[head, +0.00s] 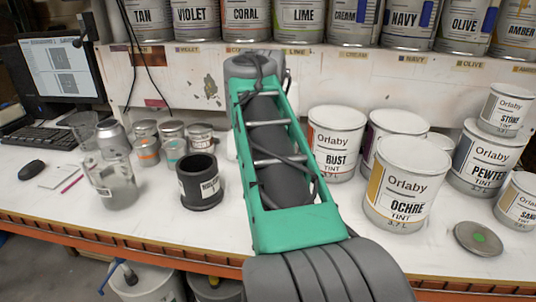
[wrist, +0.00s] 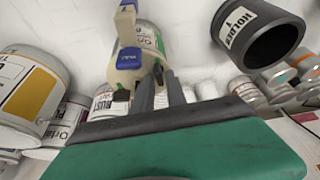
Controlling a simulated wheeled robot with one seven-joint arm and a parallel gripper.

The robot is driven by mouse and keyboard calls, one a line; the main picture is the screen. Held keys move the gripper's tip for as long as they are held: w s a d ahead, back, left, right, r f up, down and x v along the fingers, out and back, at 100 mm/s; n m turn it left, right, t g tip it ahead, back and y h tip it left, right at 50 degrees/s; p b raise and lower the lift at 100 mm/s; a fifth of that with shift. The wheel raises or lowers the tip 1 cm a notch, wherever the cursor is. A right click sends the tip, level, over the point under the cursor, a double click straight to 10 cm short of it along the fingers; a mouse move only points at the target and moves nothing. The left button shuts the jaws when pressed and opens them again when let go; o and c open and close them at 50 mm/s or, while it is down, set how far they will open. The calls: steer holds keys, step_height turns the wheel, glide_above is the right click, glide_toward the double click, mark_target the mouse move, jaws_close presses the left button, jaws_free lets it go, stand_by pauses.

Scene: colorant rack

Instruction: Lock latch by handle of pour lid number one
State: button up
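In the wrist view a cream pour lid (wrist: 122,32) with blue parts sits on a can (wrist: 150,38) at upper centre. A blue latch piece (wrist: 130,59) faces me on the lid. The grey fingers of my gripper (wrist: 160,90) point at the lid's near side, close to the latch. A narrow gap shows between the fingers, but dark and green parts overlap their tips. I cannot tell whether they touch the handle or hold anything. In the head view my arm hides the gripper and most of the lid and can.
A black holder cup (head: 200,182) stands left of my arm, also in the wrist view (wrist: 258,35). The Rust (head: 336,142) and Ochre (head: 407,185) tins stand to the right. Small tins and a glass jar (head: 112,180) are left. A shelf of tins (head: 300,20) runs behind.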

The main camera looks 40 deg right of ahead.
steer(key=shift+o, duration=1.1)
steer(key=p+v, duration=0.4)
steer(key=v, duration=0.3)
steer(key=shift+s+r, duration=0.15)
steer(key=shift+r, duration=0.2)
steer(key=shift+a, duration=0.15)
